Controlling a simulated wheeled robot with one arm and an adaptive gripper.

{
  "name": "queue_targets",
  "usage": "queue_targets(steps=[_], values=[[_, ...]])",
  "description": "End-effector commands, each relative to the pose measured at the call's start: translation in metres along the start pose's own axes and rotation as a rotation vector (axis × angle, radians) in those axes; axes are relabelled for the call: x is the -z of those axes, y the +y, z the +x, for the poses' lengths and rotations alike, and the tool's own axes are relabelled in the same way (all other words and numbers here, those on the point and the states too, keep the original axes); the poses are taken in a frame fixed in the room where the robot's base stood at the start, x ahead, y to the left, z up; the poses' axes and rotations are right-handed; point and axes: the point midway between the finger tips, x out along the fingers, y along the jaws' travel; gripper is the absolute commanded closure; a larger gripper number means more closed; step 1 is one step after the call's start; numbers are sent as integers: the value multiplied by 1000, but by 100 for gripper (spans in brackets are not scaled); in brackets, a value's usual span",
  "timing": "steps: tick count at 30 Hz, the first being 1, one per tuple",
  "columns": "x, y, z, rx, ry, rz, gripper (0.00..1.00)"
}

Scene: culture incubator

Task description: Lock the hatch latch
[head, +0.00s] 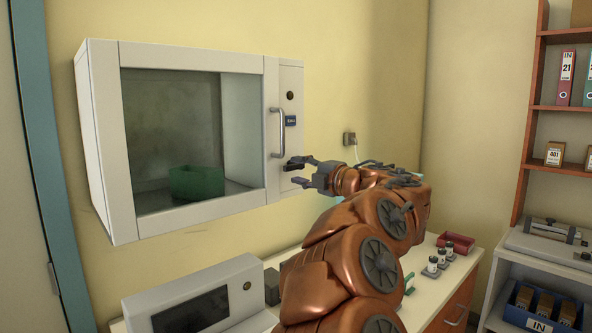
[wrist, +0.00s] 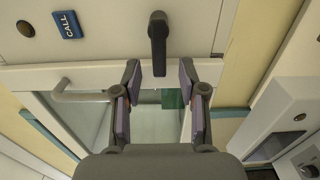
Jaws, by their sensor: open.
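The hatch latch is a dark lever (wrist: 158,42) on the pale side panel (head: 288,85). In the wrist view its pivot end is at the top and its free end points down towards the door edge. My gripper (head: 297,174) is open in front of the panel's lower part. In the wrist view my gripper's fingertips (wrist: 159,76) lie either side of the lever's free end, with a gap on both sides. I cannot tell the remaining depth. The glass hatch door (head: 128,120) looks closed, with a vertical bar handle (head: 277,132). In the head view I cannot make out the latch near my fingers.
A green bin (head: 196,182) stands inside the incubator.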

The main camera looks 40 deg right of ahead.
Motion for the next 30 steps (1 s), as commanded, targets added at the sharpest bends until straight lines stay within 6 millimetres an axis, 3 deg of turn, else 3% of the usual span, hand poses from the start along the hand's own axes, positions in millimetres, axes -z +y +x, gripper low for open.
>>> queue_targets(steps=[6, 13, 18, 30], values=[[-2, 1, -45, -2, -8, -1, 58], [-2, 0, -78, 1, -5, -1, 58], [-1, 0, -88, 0, -1, 0, 58], [0, 0, -90, 0, 0, 0, 58]])
